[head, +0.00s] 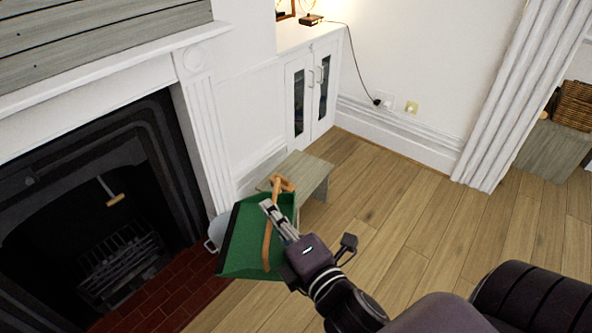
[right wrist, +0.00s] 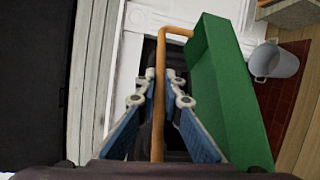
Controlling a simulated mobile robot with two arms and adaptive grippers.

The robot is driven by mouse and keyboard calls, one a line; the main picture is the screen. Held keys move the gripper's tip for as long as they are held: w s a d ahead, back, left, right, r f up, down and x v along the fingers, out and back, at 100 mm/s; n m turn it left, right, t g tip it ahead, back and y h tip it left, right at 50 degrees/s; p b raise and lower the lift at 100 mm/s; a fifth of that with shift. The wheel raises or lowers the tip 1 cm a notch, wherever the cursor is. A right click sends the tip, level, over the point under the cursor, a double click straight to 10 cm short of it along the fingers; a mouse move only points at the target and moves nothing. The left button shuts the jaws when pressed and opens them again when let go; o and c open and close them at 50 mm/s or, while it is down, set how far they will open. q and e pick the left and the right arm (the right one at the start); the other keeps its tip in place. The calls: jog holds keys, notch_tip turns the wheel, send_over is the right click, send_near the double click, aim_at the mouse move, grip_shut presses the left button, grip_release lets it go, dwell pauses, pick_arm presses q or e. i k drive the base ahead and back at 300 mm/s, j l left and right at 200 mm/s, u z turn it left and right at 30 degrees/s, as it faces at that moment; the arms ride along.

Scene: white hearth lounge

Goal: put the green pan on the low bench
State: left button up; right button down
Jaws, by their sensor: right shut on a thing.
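The green pan (head: 252,240) has a tan rod-like handle, and its green side also shows in the right wrist view (right wrist: 228,95). My right gripper (head: 268,207) is shut on the handle, with the rod between its fingers in the right wrist view (right wrist: 162,80). The pan hangs tilted near the hearth, overlapping the near end of the low bench (head: 312,168) in the head view. The bench is grey wood and stands against the wall by the fireplace. A tan piece at the pan's upper end overlaps the bench top. My left gripper is out of view.
A grey metal bucket (right wrist: 275,62) stands by the red tile hearth (head: 150,300), mostly hidden behind the pan in the head view. The black fireplace (head: 90,200) is at left. A white cabinet (head: 310,90) stands behind the bench. Wooden floor (head: 420,220) to the right is clear.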

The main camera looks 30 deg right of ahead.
aim_at(302, 169)
jog(key=i+l, duration=1.05)
jog(key=i, duration=0.2)
jog(key=z, duration=0.05)
